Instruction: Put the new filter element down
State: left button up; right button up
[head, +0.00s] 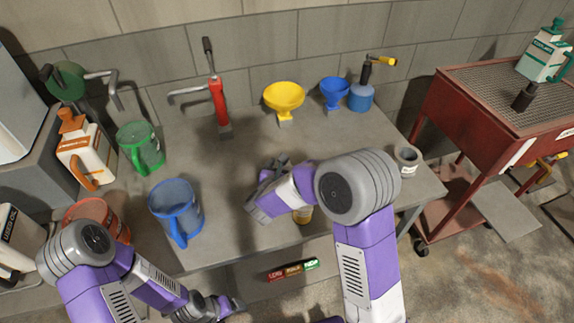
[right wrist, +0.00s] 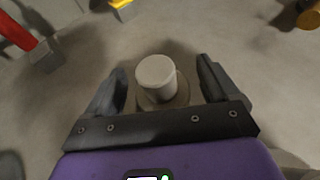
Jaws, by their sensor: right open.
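A pale cylinder, which looks like the new filter element (right wrist: 157,78), shows in the right wrist view with a wider round part at its lower end. It is between the two fingers of my right gripper (right wrist: 165,88), with a visible gap on each side. The right gripper (head: 264,184) is open over the grey workbench (head: 235,165), and in the head view it hides the cylinder. Whether the cylinder's base rests fully on the bench is hard to tell. My left gripper (head: 222,308) is low at the bottom edge, in front of the bench, and its jaws are unclear.
A blue jug (head: 176,208), green jug (head: 141,147) and orange-white container (head: 85,150) stand on the left. A red-handled tool (head: 217,103), yellow funnel (head: 284,97) and blue funnel (head: 334,92) line the back. A small grey cup (head: 406,160) stands right. Bench behind the right gripper is clear.

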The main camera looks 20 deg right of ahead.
jog(key=p+v, duration=0.1)
jog(key=v, duration=0.9)
jog(key=shift+s, duration=0.3)
jog(key=shift+a+r, duration=0.15)
